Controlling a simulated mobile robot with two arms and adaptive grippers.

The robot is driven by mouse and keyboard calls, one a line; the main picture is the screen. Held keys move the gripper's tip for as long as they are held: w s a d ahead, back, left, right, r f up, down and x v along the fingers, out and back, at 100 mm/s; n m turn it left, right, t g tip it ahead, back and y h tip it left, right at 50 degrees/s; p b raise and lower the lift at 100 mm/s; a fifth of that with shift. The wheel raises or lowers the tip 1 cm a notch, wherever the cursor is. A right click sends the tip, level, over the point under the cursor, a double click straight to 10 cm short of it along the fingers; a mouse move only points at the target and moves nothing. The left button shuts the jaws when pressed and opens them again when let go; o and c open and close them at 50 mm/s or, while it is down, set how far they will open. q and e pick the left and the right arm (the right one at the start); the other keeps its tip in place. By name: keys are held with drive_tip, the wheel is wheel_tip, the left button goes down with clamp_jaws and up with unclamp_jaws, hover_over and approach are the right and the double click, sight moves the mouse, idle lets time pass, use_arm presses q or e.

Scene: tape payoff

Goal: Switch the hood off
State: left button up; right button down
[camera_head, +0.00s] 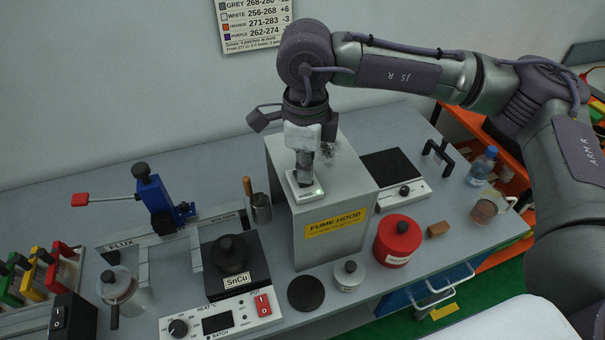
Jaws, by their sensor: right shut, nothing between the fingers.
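The fume hood (345,232) is a grey box with a yellow "FUME HOOD" label on its front. On its top sits a white switch plate (311,191) with a small green light near its right edge. My right gripper (303,178) is shut with nothing between its fingers. It points straight down, its fingertips at the switch plate, and hides the middle of it. I cannot tell whether the fingertips touch it. My left gripper is not in view.
A hotplate (412,190) stands right of the hood, with a red container (396,240) in front. A SnCu pot (233,270) and its heater unit (220,319) stand at front left. A blue tool stand (155,195) is at the left. A bottle (482,166) stands at far right.

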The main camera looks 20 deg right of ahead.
drive_tip(key=shift+f, duration=0.25)
drive_tip(key=shift+r+p, duration=1.3)
drive_tip(key=shift+r, duration=2.25)
